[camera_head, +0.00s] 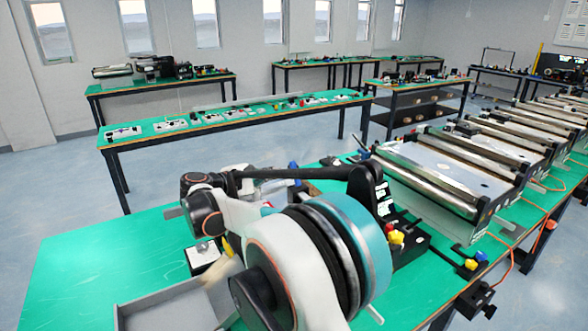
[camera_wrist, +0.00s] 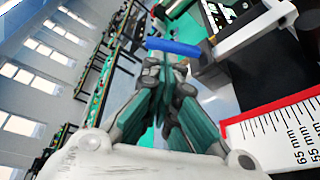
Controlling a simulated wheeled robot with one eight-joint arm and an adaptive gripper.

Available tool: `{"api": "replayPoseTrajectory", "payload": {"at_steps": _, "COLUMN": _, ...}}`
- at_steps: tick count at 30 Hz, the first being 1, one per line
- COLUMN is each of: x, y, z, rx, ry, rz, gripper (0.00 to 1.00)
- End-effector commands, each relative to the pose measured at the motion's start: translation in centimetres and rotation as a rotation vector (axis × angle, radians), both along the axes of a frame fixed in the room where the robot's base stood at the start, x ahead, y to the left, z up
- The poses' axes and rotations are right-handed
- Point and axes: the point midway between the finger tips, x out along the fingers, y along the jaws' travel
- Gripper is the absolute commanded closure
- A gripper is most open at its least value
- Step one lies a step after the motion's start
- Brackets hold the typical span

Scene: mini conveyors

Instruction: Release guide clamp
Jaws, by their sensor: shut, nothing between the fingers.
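My gripper (camera_wrist: 164,85) shows in the wrist view with its teal-padded fingers closed together and nothing between them. A blue bar-shaped handle (camera_wrist: 172,47) lies just past the fingertips; it looks like a clamp lever, but I cannot tell whether the fingers touch it. Beside it is a black and light-grey fixture (camera_wrist: 250,38). In the head view my arm covers much of the near bench, and I cannot make out the fingers there. A black device with a white-lettered panel (camera_head: 384,200) stands behind my arm.
A white scale with a red edge (camera_wrist: 285,135) is close at the right in the wrist view. Mini conveyors (camera_head: 450,175) line the right-hand bench. A grey tray (camera_head: 165,305) sits at the front. The green bench top (camera_head: 95,255) is clear at left.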

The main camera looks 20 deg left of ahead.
Motion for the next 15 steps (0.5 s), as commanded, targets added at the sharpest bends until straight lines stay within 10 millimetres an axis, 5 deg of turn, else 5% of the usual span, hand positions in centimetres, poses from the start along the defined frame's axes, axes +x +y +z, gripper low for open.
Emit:
{"api": "replayPoseTrajectory", "payload": {"at_steps": 6, "x": -2.1, "y": 3.8, "z": -0.8, "rx": -0.034, "ry": -0.031, "rz": 0.025, "gripper": 1.00}}
{"api": "replayPoseTrajectory", "payload": {"at_steps": 15, "x": -2.3, "y": 4.0, "z": -0.8, "rx": -0.037, "ry": -0.034, "rz": 0.026, "gripper": 1.00}}
